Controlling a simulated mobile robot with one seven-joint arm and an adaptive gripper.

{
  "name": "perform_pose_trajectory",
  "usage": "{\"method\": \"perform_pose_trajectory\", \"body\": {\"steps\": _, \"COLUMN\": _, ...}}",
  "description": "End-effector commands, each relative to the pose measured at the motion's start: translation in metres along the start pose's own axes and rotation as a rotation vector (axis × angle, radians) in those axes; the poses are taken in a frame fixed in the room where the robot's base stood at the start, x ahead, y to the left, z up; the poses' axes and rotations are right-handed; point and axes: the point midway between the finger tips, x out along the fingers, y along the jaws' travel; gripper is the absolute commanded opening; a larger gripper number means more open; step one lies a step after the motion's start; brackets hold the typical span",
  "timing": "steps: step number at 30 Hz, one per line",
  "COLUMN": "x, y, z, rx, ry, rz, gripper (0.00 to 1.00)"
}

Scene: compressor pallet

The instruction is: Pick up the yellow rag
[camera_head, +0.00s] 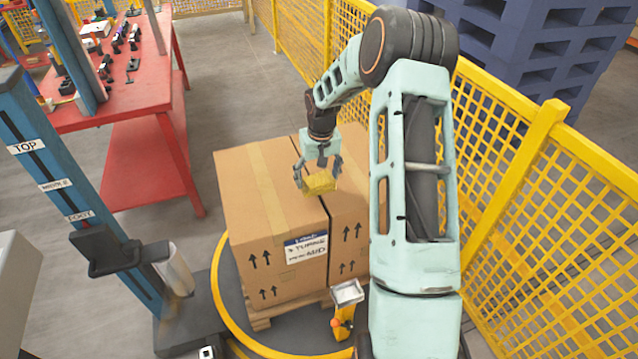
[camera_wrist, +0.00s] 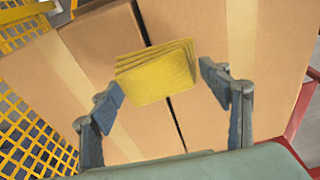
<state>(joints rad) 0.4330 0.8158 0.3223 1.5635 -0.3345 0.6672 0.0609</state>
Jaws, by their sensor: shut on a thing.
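The yellow rag (camera_head: 320,184) is a small folded, layered pad above the cardboard boxes, near the gap between them. It also shows in the wrist view (camera_wrist: 156,72), between the two fingers. My gripper (camera_head: 317,172) is shut on the rag, with one finger at each side of it. In the wrist view, my gripper (camera_wrist: 165,93) has its fingertips close to the rag's left and right edges. I cannot tell whether the rag's underside touches the box top.
Two large cardboard boxes (camera_head: 285,215) stand on a wooden pallet on a round base with a yellow rim (camera_head: 232,318). Yellow mesh fencing (camera_head: 520,210) runs behind and right. A blue column (camera_head: 75,190) and a red table (camera_head: 130,95) stand left.

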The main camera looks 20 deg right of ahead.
Motion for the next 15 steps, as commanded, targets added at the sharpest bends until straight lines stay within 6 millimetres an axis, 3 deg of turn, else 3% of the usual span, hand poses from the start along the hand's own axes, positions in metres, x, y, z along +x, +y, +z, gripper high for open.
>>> {"method": "perform_pose_trajectory", "body": {"steps": 6, "x": -0.047, "y": -0.018, "z": 0.022, "rx": -0.002, "ry": 0.006, "rz": 0.003, "gripper": 0.42}}
{"method": "perform_pose_trajectory", "body": {"steps": 15, "x": -0.077, "y": -0.049, "z": 0.067, "rx": -0.002, "ry": 0.004, "rz": 0.002, "gripper": 0.42}}
